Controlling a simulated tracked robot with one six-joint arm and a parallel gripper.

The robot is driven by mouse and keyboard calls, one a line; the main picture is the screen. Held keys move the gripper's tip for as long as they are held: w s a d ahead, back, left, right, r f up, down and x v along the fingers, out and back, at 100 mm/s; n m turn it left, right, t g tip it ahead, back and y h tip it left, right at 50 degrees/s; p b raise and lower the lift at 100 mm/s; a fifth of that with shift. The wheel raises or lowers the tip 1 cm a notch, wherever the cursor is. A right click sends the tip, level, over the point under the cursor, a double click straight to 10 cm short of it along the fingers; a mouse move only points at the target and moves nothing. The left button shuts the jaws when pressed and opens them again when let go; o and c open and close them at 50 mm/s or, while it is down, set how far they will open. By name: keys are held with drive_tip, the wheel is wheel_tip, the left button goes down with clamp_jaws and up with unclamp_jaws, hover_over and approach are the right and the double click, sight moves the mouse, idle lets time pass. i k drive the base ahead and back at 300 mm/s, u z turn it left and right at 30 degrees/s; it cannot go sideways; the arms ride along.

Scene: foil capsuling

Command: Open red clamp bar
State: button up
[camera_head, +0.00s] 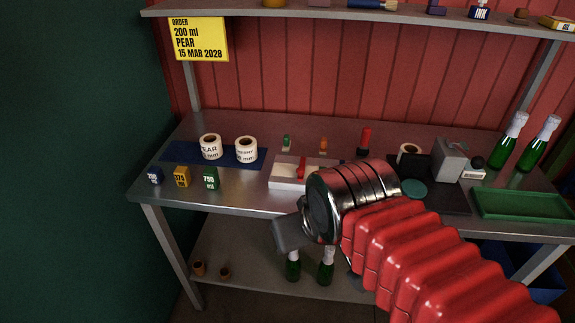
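The red clamp bar (301,168) stands on a white fixture block (288,184) near the front middle of the metal workbench. Part of the block's right side is hidden behind my arm. My gripper (284,233) is in front of the bench's front edge, lower than the clamp and apart from it. Only a grey part of the gripper shows, and the rest is hidden by my wrist, so its opening cannot be judged.
Label rolls (209,147) stand on a blue mat behind small numbered blocks (211,178) at left. A grey device (449,160), green tray (520,205) and foil-topped bottles (508,142) are at right. More bottles (292,266) stand on the lower shelf.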

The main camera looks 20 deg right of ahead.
sight(300, 171)
drive_tip(key=u, duration=0.25)
drive_tip(key=i, duration=1)
drive_tip(key=z, duration=0.05)
